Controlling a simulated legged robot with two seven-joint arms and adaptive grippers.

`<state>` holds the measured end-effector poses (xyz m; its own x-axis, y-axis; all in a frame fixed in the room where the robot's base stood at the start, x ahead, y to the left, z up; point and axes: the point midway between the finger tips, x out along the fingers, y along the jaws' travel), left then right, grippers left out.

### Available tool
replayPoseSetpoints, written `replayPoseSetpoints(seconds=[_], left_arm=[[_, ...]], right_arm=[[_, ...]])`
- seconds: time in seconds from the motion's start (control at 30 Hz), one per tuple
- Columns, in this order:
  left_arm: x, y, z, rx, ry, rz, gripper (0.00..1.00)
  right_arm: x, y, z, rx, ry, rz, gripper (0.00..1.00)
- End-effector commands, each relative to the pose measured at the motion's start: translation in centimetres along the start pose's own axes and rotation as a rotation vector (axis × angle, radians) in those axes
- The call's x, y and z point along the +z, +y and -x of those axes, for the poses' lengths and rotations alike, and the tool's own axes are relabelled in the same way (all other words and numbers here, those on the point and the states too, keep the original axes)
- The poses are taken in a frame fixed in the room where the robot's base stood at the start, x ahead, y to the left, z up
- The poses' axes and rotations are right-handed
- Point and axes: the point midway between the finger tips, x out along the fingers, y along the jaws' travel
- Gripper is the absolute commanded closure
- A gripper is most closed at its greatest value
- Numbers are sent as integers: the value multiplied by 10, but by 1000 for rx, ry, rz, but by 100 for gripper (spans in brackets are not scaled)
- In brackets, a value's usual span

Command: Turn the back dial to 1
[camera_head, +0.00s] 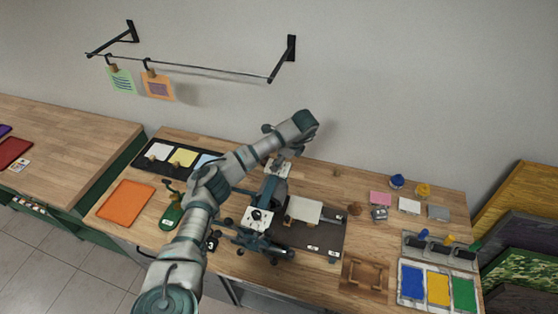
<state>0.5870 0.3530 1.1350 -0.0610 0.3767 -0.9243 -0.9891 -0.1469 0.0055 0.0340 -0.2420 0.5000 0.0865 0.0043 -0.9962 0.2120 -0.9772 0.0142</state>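A dark teal press-like device (268,190) stands on the wooden workbench, with small dark knobs around its base. A white plate with a dark knob, which looks like the front dial (260,218), sits at its near end. A second pale plate, which looks like the back dial (282,168), sits at its far end and is partly covered. My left arm reaches over the device, and its wrist bends down there. My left gripper (287,151) is just above the back plate; its fingers are too small to read. Dial numbers cannot be read. My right gripper is out of view.
A dark board with a white sheet (304,210) lies right of the device. Blue, yellow and green ink trays (438,287) stand at the front right. An orange sheet (126,202) and a green-based tool (172,215) lie left. A wall rail (190,68) hangs behind.

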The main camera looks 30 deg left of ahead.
Motion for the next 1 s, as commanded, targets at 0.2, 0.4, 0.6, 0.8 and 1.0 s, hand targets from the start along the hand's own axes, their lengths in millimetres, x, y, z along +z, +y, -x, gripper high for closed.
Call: replayPoseSetpoints(seconds=[0.2, 0.4, 0.6, 0.8, 1.0], left_arm=[[1, 0, 6, -4, 0, 0, 45], [2, -2, 39, -7, -2, 3, 45], [1, -3, 84, -5, -1, 2, 45], [0, -3, 112, 0, 0, 0, 45], [0, -3, 118, 2, 0, 0, 45]], right_arm=[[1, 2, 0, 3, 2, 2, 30], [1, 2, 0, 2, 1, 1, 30], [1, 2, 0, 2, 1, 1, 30], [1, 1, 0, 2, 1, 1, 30], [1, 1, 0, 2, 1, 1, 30]])
